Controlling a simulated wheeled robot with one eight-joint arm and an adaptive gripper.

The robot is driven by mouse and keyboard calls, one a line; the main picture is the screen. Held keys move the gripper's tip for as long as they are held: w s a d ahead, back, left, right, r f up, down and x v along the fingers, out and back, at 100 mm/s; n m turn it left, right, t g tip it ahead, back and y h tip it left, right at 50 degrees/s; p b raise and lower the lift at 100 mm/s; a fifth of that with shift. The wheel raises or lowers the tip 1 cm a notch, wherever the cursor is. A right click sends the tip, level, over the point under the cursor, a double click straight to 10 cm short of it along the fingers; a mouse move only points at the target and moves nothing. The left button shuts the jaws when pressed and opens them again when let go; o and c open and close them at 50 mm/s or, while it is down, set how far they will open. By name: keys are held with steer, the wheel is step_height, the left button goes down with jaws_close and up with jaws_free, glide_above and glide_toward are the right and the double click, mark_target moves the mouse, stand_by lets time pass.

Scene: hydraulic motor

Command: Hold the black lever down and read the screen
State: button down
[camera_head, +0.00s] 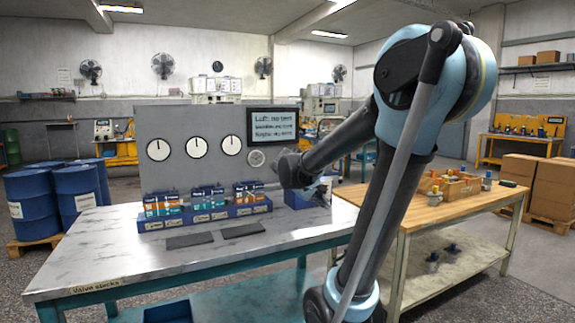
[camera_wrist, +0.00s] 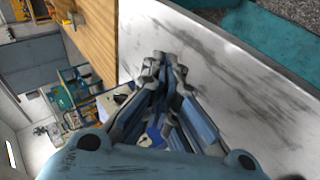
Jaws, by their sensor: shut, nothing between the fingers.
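The screen (camera_head: 272,124) is at the top right of the grey gauge panel (camera_head: 180,120). Its first line seems to read "Left: no test"; the lines under it are too small to read surely. A blue block (camera_head: 297,200) stands at the right of the bench, partly hidden behind my arm's end. I cannot make out the black lever in either view. My gripper (camera_wrist: 162,58) is shut and empty in the wrist view, over the grey bench top. Part of a blue thing (camera_wrist: 155,136) shows behind its fingers.
Several blue-and-orange valve blocks stand in a blue labelled rack (camera_head: 205,217). Two dark flat pads (camera_head: 190,240) lie in front, with bare bench (camera_head: 110,250) around them. A wooden table (camera_head: 400,205) with small parts adjoins the right.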

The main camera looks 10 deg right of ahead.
steer(key=w+a+r+n+t+h, duration=0.2)
steer(key=w+a+r+t, duration=0.2)
steer(key=w+a, duration=0.4)
steer(key=w+a+r+n+t+h, duration=0.2)
steer(key=w+a, duration=0.7)
steer(key=w, duration=0.8)
step_height(320, 180, up, 4)
steer(key=shift+a+f+n+t, duration=0.15)
steer(key=shift+f+n+t, duration=0.1)
steer(key=shift+n+t, duration=0.6)
steer(key=shift+w, duration=0.15)
steer(key=w+d, duration=0.1)
steer(key=d, duration=0.1)
steer(key=w+d, duration=0.2)
steer(key=d, duration=0.1)
steer(key=w+d, duration=0.2)
steer(key=d, duration=0.1)
steer(key=shift+s+d, duration=0.3)
steer(key=shift+s, duration=0.3)
